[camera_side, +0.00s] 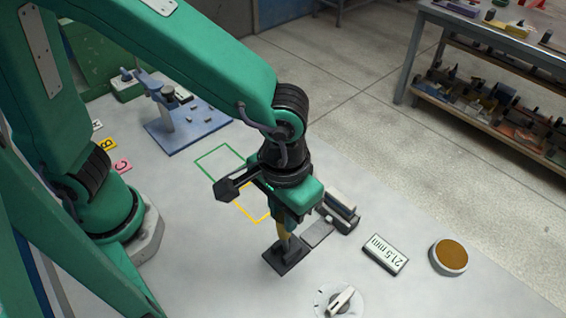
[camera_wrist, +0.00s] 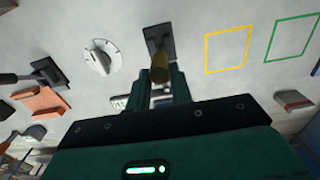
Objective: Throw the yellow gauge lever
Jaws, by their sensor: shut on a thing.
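The yellow gauge lever (camera_side: 284,231) stands on a dark square base plate (camera_side: 287,260) on the table. In the wrist view its yellow handle (camera_wrist: 160,70) points toward the camera, with its dark plate (camera_wrist: 157,36) behind it. My gripper (camera_side: 289,220) points down over the plate and is shut on the lever's handle. In the wrist view its green fingers (camera_wrist: 160,88) lie on either side of the handle. The upper handle is partly hidden by the fingers in the side view.
A white dial knob (camera_side: 340,301) sits near the plate. A "21.5 mm" display (camera_side: 385,255), a grey gauge block (camera_side: 341,213) and a round brown-topped disc (camera_side: 448,257) stand to the right. Another dark-plated lever (camera_wrist: 47,72) shows in the wrist view. Yellow (camera_side: 258,221) and green (camera_side: 220,146) outlines are empty.

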